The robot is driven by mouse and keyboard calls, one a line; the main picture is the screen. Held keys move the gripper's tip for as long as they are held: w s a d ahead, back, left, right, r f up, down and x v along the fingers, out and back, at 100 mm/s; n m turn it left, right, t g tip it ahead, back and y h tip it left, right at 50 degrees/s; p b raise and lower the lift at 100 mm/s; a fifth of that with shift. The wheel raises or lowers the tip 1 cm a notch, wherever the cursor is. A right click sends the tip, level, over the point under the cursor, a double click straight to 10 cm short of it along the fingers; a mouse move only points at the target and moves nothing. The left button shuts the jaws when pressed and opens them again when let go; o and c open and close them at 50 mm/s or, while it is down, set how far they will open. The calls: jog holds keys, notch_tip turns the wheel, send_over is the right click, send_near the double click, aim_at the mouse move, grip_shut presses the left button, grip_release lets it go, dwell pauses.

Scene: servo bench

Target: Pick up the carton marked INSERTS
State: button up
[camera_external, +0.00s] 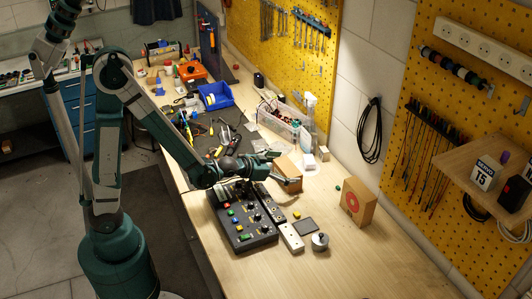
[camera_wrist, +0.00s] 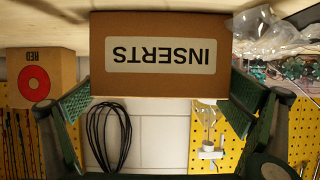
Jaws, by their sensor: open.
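The carton marked INSERTS (camera_wrist: 152,54) is a brown box with a white label, upside down in the wrist view and filling its upper middle. In the external view the carton (camera_external: 290,166) stands on the bench beyond the control box, partly hidden by my gripper (camera_external: 277,169). My gripper is open, with its green ribbed fingers on either side of the carton in the wrist view (camera_wrist: 160,98). I cannot tell whether either finger touches it.
A second carton with a red ring, marked RED (camera_wrist: 40,78), stands apart on the bench (camera_external: 357,204). The black control box (camera_external: 240,228) lies below my gripper. A clear bin (camera_external: 284,124) is behind the carton. A round metal piece (camera_external: 320,241) sits in front.

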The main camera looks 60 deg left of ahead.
jog(key=shift+c, duration=0.2)
jog(key=c, duration=0.8)
jog(key=shift+r, duration=0.15)
jog(key=shift+r+p, duration=1.45)
jog(key=shift+r, duration=3.45)
